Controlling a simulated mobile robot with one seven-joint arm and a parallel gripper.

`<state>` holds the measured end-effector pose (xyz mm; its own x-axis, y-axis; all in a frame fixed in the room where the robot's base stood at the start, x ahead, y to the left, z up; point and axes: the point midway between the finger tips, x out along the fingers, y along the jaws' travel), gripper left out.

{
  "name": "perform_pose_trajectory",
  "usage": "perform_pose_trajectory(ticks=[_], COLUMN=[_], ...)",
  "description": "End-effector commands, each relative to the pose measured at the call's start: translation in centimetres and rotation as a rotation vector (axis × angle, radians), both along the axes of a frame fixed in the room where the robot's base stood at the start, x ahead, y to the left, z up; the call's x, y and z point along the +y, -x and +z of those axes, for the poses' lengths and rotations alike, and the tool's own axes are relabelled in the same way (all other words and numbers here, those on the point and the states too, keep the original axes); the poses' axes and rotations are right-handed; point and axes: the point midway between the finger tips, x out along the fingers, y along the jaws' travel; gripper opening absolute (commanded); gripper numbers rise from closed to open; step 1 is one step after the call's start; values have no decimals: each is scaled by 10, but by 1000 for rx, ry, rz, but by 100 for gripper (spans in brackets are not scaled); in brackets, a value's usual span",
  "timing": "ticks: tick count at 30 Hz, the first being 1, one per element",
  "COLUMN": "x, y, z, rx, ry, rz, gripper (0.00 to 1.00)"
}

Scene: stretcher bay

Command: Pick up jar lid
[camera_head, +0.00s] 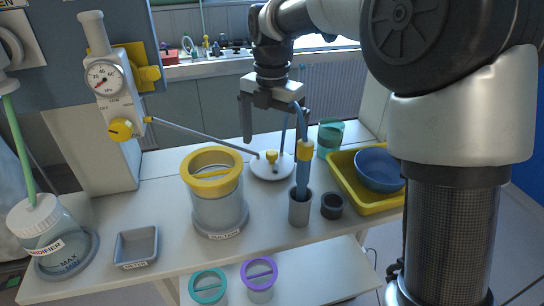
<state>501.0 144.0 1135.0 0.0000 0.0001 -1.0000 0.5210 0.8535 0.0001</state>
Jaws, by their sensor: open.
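A round white lid (264,172) with a yellow knob on top lies flat on the white table, right of the middle. A thin grey tube reaches its left side from the wall regulator. My gripper (276,132) points down with its fingers apart, above and behind the lid in the picture, and it holds nothing. The clear suction jar (219,212) stands to the left of the lid. Its wide yellow rim (212,187) has a bar across it. I cannot tell how deep the jar is filled.
A blue wand (303,172) with a yellow collar stands in a grey cup (299,210), close to the lid's right. A dark ring (332,206), yellow tray (367,207) and teal roll (330,138) are farther right. The regulator (107,82) and grey dish (136,246) are left.

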Motion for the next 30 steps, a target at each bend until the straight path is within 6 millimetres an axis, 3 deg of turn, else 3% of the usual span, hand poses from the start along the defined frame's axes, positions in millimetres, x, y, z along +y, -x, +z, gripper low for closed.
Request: perform_pose_trajectory(ticks=[3,7,19,20,26,27,30], x=[0,0,0,0,0,0,0], y=[1,0,0,0,0,0,0], z=[-21,-34,-41,-41,-41,-41,-41], rx=[3,1,0,0,0,0,0], ry=[1,0,0,0,0,0,0], rz=[0,0,-1,-1,-1,-1,-1], gripper=[100,100,100,98,65,82,65])
